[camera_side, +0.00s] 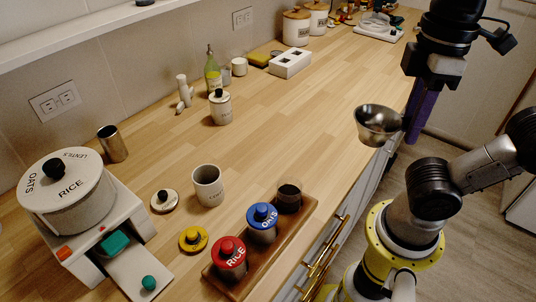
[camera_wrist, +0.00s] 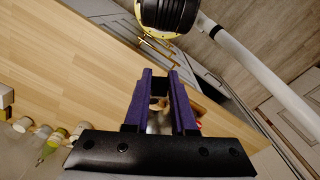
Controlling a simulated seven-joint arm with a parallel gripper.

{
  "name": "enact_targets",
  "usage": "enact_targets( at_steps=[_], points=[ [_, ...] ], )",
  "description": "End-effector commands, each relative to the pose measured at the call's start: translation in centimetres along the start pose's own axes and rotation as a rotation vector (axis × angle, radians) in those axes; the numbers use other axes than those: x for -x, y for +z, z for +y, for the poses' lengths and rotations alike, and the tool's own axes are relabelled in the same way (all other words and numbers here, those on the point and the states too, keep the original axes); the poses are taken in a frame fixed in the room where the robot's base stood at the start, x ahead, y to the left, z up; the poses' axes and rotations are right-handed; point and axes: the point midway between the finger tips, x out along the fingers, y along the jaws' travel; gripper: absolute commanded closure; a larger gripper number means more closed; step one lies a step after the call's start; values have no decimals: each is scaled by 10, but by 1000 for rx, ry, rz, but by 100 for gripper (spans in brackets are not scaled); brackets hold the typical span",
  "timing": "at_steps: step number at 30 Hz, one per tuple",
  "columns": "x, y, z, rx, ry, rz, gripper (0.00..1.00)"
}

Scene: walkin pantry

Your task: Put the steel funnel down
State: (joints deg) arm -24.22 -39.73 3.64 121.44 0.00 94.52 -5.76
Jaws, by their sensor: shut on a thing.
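The steel funnel (camera_side: 375,126) is a shiny metal bowl shape with its wide mouth facing up, held in the air near the counter's front edge in the side view. My gripper (camera_side: 413,126), with purple fingers, is shut on the funnel at its right side. In the wrist view, my gripper (camera_wrist: 160,80) points away from the camera, and a greyish part of the funnel (camera_wrist: 156,122) shows between the fingers, mostly hidden. The lower part of the funnel is hard to make out.
The wooden counter (camera_side: 300,115) has a wide clear stretch left of the funnel. A wooden tray (camera_side: 275,262) with red- and blue-lidded jars stands at the front. An open cream canister (camera_side: 208,190), a lidded canister (camera_side: 220,110) and a steel cup (camera_side: 112,146) stand farther left.

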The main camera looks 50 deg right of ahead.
Motion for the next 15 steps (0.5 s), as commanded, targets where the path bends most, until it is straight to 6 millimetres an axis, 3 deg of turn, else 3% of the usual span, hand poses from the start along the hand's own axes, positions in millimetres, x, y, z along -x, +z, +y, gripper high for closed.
enact_targets(
  at_steps=[9, 15],
  points=[
    [-36, -84, 22, -331, 0, -12, 100],
    [-72, -113, 44, -487, 0, -9, 100]
  ],
)
